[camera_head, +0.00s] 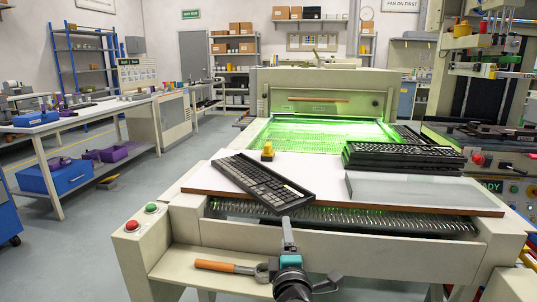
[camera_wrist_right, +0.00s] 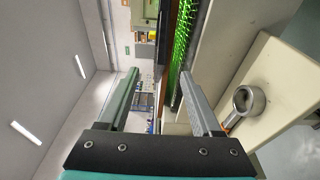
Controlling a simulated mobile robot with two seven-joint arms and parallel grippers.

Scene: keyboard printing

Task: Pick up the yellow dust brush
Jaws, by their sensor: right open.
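A small yellow object (camera_head: 267,150), which looks like the dust brush, stands on the white board (camera_head: 325,170) just behind a black keyboard (camera_head: 262,184). Its bristles are too small to make out. My right gripper (camera_head: 287,220) is in front of the board's near edge, below the keyboard's lower right end in the picture, and well short of the yellow object. The brush cannot be made out there. My left gripper is not in view.
More keyboards (camera_head: 405,155) are stacked at the board's right, behind a grey plate (camera_head: 410,188). An orange-handled tool (camera_head: 225,266) lies on the front shelf; its metal ring shows in the wrist view (camera_wrist_right: 250,98). Red and green buttons (camera_head: 142,216) sit at left. A green-lit bed (camera_head: 320,132) lies behind.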

